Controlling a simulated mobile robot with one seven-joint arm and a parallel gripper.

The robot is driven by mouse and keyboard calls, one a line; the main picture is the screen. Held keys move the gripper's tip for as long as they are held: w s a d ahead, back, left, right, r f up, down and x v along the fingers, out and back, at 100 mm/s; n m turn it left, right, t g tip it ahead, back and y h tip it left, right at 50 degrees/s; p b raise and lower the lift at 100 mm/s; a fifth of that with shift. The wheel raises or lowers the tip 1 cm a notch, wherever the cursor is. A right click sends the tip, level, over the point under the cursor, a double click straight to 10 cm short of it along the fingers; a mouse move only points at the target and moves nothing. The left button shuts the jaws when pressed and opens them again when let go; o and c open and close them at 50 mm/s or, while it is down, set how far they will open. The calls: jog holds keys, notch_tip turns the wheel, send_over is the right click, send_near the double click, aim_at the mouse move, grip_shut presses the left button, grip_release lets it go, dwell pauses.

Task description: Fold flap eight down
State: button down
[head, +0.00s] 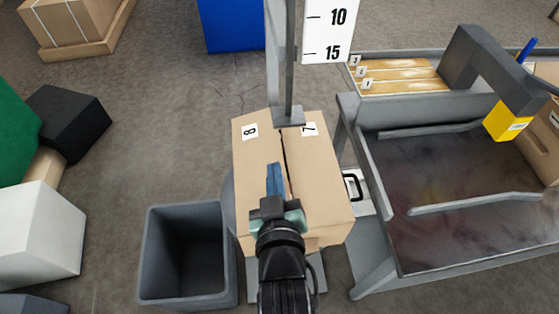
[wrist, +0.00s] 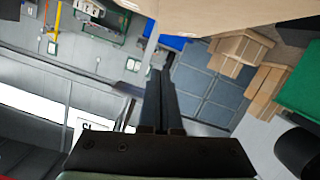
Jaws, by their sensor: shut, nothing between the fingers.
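A cardboard box stands in the middle of the head view. Its top shows flap eight (head: 255,160), labelled 8, on the left and flap seven (head: 315,165), labelled 7, on the right. Both look down or nearly so, with a thin dark gap between them; any slight tilt of flap eight is hard to tell. My gripper (head: 274,166) is over the box top near this gap, on the flap eight side. Its fingers are together and empty, as the wrist view (wrist: 160,80) also shows. Whether they touch the flap cannot be told. My wrist hides the box's near middle.
A grey post (head: 290,60) with a scale board (head: 330,30) rises at the box's far edge. A grey bin (head: 187,250) stands left of the box. A metal-topped bench (head: 450,170) stands to the right. The floor beyond the bin is clear.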

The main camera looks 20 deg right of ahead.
aim_at(274, 153)
jog(key=x, duration=0.6)
jog(key=shift+w+d+b, duration=0.1)
jog(key=shift+w+b, duration=0.05)
jog(key=shift+b, duration=0.15)
jog(key=f, duration=0.2)
jog(key=shift+d+f+b, duration=0.3)
jog(key=shift+f+b, duration=0.05)
jog(key=shift+f, duration=0.05)
jog(key=shift+d+f, duration=0.2)
jog(key=shift+f, duration=0.4)
